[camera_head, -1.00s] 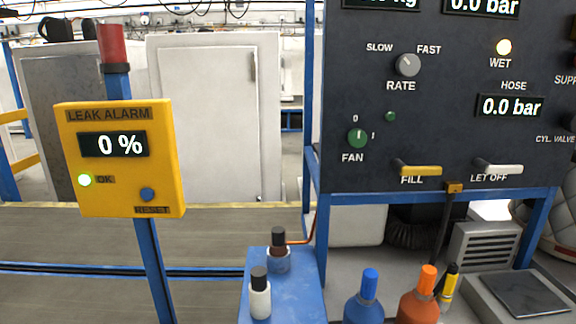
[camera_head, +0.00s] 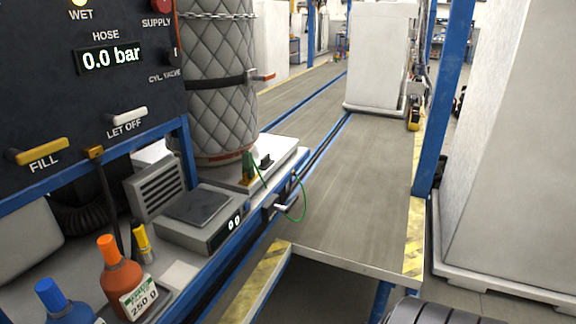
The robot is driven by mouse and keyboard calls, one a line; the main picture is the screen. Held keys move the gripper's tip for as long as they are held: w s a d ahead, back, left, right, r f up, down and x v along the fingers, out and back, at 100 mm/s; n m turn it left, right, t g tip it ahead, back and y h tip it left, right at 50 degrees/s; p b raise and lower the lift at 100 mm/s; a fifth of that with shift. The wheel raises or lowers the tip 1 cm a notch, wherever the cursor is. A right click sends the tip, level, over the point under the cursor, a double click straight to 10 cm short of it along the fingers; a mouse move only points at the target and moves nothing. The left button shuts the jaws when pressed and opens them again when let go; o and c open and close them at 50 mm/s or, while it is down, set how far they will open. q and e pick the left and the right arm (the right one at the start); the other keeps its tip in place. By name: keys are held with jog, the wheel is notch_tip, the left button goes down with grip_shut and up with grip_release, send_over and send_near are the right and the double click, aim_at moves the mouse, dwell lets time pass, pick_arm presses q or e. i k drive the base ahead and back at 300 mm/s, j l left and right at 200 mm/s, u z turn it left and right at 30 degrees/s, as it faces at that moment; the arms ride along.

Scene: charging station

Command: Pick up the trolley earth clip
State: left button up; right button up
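A green clip-like piece (camera_head: 248,164), which looks like the trolley earth clip, stands at the near edge of a white platform by the foot of a tall quilted grey cylinder (camera_head: 217,100). A brass-coloured part shows at its lower end. A thin green cable (camera_head: 303,205) loops beside it, out past the blue bench edge. The clip is small here, and I cannot tell what it grips. Neither of my grippers is in view.
A scale (camera_head: 203,215), an orange-capped bottle (camera_head: 122,280) and a blue-capped bottle (camera_head: 64,303) stand on the bench at left. The dark control panel (camera_head: 90,100) rises above. A conveyor track (camera_head: 355,190) runs away at centre, with a white cabinet (camera_head: 380,55) farther along.

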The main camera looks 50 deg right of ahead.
aim_at(247, 167)
jog(key=z, duration=1.4)
